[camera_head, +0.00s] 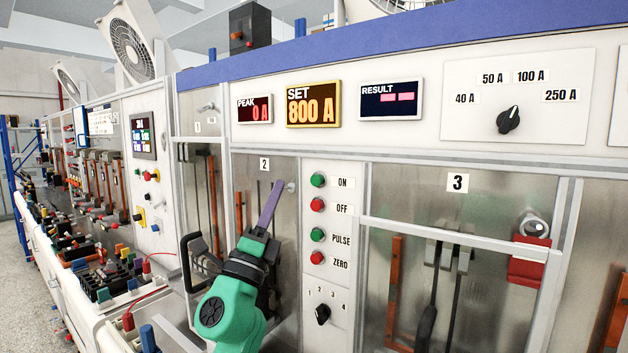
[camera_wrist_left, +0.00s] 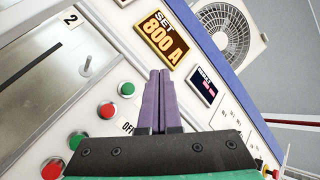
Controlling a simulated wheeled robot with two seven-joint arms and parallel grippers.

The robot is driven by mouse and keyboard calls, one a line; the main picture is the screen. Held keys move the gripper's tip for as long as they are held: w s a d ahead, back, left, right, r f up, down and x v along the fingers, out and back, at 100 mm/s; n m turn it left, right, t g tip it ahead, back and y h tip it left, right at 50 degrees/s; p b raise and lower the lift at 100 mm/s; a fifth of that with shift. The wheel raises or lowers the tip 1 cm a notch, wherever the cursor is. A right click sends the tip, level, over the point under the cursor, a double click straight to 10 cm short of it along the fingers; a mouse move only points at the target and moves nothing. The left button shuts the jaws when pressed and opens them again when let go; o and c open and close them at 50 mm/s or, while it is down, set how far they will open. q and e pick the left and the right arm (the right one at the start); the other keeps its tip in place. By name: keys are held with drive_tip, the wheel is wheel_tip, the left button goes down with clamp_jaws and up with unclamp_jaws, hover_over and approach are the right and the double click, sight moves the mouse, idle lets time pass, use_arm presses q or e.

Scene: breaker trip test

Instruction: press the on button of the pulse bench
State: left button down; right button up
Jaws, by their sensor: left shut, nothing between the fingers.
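The green ON button (camera_head: 318,180) is at the top of a button column on the pulse bench's white panel. The red OFF button (camera_head: 317,205), green PULSE button (camera_head: 317,235) and red ZERO button (camera_head: 317,258) are below it. My left gripper (camera_head: 277,186) has its purple fingers shut and empty, pointing up in front of bay 2, left of the ON button in the picture. In the left wrist view the fingertips (camera_wrist_left: 159,73) show right of the ON button (camera_wrist_left: 127,89), apart from it in the picture. My right gripper is not in view.
The displays read PEAK 0 A (camera_head: 255,109), SET 800 A (camera_head: 313,104) and RESULT (camera_head: 391,99) with two dashes. A selector knob (camera_head: 322,314) is below the buttons. A black looped handle (camera_head: 194,262) stands left of my arm. Bay 3 has a frame bar (camera_head: 450,237) across it.

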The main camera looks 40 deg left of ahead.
sight(316, 180)
use_arm(q)
drive_tip(key=w+b, duration=0.1)
drive_tip(key=w, duration=0.2)
drive_tip(key=w+b, duration=0.1)
drive_tip(key=w, duration=0.2)
drive_tip(key=w+b, duration=0.2)
drive_tip(key=w, duration=0.1)
drive_tip(key=shift+w+a+f, duration=0.25)
drive_tip(key=shift+w, duration=0.15)
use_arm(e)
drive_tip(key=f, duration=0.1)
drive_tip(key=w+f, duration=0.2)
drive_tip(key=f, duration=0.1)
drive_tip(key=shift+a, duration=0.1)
use_arm(q)
drive_tip(key=shift+s, duration=0.1)
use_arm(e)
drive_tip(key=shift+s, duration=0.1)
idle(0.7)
use_arm(q)
drive_tip(key=shift+w+b, duration=0.35)
drive_tip(key=shift+w, duration=0.15)
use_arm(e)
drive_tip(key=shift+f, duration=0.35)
